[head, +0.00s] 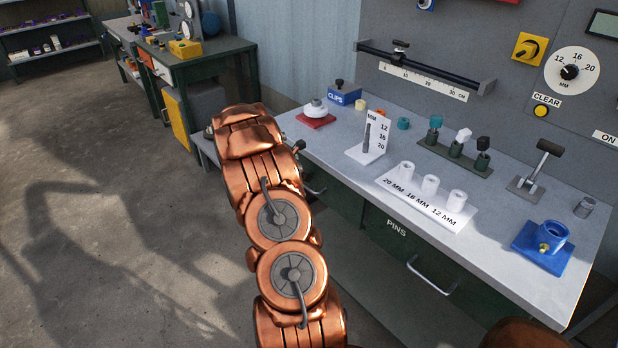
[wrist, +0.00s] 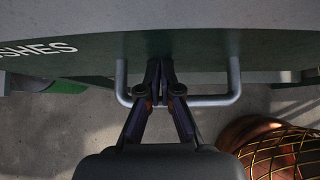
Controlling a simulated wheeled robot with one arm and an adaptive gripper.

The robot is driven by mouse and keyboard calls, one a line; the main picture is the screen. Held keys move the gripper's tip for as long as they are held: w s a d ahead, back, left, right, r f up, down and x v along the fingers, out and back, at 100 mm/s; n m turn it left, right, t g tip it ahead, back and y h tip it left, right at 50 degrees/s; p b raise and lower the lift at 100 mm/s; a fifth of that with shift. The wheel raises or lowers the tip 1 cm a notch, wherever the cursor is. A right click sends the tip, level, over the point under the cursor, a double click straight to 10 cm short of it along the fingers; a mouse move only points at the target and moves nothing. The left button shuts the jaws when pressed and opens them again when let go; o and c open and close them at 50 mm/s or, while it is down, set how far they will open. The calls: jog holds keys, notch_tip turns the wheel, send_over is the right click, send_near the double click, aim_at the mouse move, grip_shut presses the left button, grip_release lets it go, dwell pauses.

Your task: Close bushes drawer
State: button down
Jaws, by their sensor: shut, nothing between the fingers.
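The bushes drawer shows in the wrist view as a dark green front (wrist: 205,48) with the letters "SHES" at its left. Its grey bar handle (wrist: 216,100) stands out from the front. My gripper (wrist: 160,64) is shut and empty, its fingertips at the drawer front between the handle's two posts. The fingers cross the handle bar; whether they touch it or the front I cannot tell. In the head view my copper arm hides most of this drawer, and part of a handle (head: 314,189) shows beside it. How far the drawer stands out is unclear.
The bench top (head: 345,180) overhangs the drawers and holds a white sleeve stand (head: 428,198), a blue fixture (head: 543,246) and other parts. The drawer marked PINS (head: 405,245) is to the right, with its own handle (head: 428,280). The floor at left is clear.

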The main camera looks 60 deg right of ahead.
jog(key=shift+s+d+r, duration=0.2)
jog(key=shift+s+d, duration=0.05)
jog(key=shift+d, duration=0.1)
jog(key=p+v, duration=0.3)
jog(key=v, duration=0.7)
jog(key=shift+w+a+f, duration=0.2)
jog(key=shift+w+a, duration=0.1)
